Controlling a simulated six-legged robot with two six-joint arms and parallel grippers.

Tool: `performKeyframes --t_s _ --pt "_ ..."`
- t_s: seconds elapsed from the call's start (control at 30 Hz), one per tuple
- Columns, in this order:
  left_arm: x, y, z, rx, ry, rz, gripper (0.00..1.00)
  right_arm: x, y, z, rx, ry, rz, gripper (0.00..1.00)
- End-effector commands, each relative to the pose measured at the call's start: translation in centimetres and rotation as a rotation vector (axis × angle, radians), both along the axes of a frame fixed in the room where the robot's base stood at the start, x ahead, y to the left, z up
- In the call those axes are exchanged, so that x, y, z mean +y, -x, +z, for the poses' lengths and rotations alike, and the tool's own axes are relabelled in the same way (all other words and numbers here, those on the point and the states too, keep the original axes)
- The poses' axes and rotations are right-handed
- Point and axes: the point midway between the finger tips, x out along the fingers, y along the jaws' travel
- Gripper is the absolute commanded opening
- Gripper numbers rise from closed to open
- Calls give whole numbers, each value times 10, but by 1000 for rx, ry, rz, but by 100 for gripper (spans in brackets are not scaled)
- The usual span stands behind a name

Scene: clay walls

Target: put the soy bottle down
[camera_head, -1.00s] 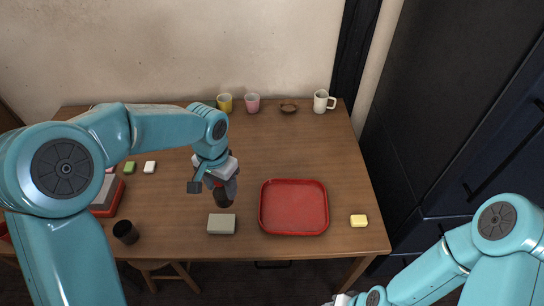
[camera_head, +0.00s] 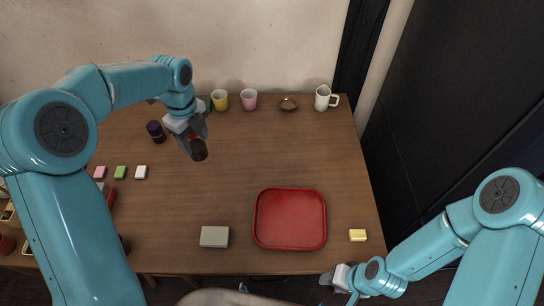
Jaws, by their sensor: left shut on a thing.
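My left gripper (camera_head: 196,137) is shut on the soy bottle (camera_head: 199,151), a dark brown, nearly black bottle with a bit of red near the fingers. The gripper covers part of the bottle. They are over the back left part of the wooden table (camera_head: 230,185); I cannot tell whether the bottle touches the top. My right gripper (camera_head: 330,279) is low in the picture, off the table's front edge, and its jaws are too small to judge.
A dark purple-topped jar (camera_head: 156,132) stands left of the bottle. Yellow (camera_head: 220,100) and pink (camera_head: 249,99) cups, a brown bowl (camera_head: 288,103) and a white mug (camera_head: 324,98) line the back. A red tray (camera_head: 290,219) and grey box (camera_head: 214,237) sit in front. The middle is clear.

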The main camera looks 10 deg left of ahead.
Motion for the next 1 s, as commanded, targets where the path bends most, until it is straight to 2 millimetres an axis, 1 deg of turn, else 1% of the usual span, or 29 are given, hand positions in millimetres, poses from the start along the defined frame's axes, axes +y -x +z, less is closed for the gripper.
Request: performKeyframes --t_s 0.1,0.27,0.37,0.47,0.7,0.8,0.9,1.0 --pt "4 3 2 0 0 -48 20 0 0 1 0 0 0 43" --pt "6 6 1 0 0 -64 20 0 0 1 0 0 0 43" --pt "6 8 -11 5 0 -63 20 0 0 2 1 0 0 43" --pt "5 10 -37 7 2 -62 20 0 0 5 1 0 0 43" --pt "5 10 -108 7 2 -62 20 0 0 13 0 0 0 43" --pt "5 8 -133 5 1 -62 20 0 0 16 0 0 0 43" --pt "4 7 -151 2 0 -62 20 0 0 17 0 0 0 43" --pt "4 6 -160 1 1 -62 20 0 0 18 0 0 0 43"
